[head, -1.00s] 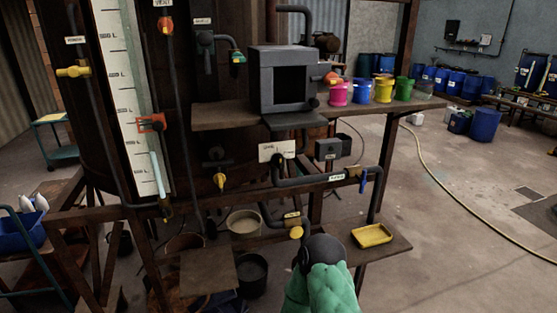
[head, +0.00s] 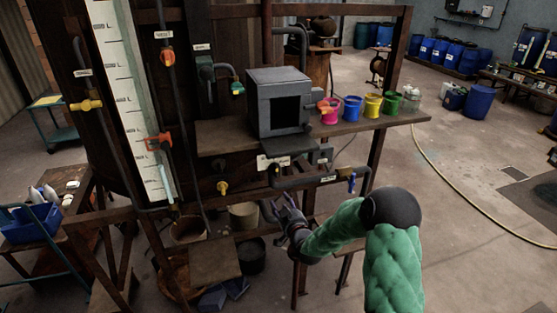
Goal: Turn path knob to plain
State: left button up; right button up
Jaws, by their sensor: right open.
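A white label plate (head: 268,161) sits under the dark box on the vat stand, with a dark knob-like part (head: 274,170) at its lower edge where the grey pipe begins. This may be the path knob; its lettering and setting are too small to read. My right gripper (head: 283,206) is below that plate, with its dark fingers apart and empty, beside the lower pipework. It looks clear of the knob, though the depth between them is hard to judge. My right forearm hides part of the lower pipe and shelf. My left gripper is out of view.
A blue-handled valve (head: 351,183) is just above my right forearm. The grey box (head: 279,103) and several coloured buckets (head: 352,108) stand on the wooden shelf. A yellow valve (head: 222,187) is to the left. Wooden beams frame the stand; the floor at right is open.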

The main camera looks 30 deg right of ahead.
jog(key=t, duration=0.1)
send_near(275, 170)
jog(key=s+f, duration=0.1)
jog(key=f, duration=0.1)
jog(key=h, duration=0.1)
pick_arm(q)
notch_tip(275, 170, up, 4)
jog(key=p, duration=0.3)
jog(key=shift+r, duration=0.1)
pick_arm(e)
jog(key=x, duration=1)
jog(key=shift+w+d+r, duration=0.25)
jog(key=shift+d+r, duration=0.05)
jog(key=shift+c, duration=0.3)
grip_shut()
